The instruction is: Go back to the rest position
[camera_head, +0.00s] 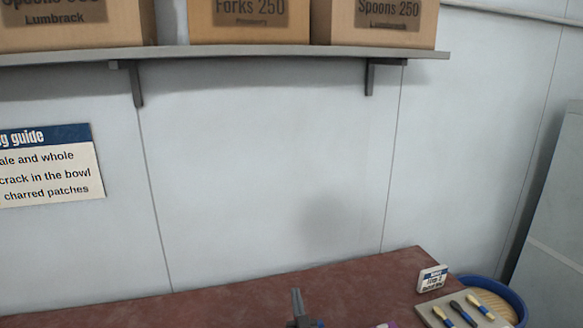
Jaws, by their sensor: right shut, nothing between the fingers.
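My right gripper (297,296) shows at the bottom edge, a little right of the middle. Its narrow fingers point up and are shut with nothing between them. It stands in front of the dark red tabletop (220,308), and I cannot tell how high above it. The rest of my right arm is mostly cut off below the frame. My left gripper is not in view.
A tray (430,312) with several small handled items, a small white sign (432,279) and a blue round bin (513,303) are at the lower right. A wall shelf (220,53) holds cardboard boxes (250,22). A guide poster (50,165) hangs left.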

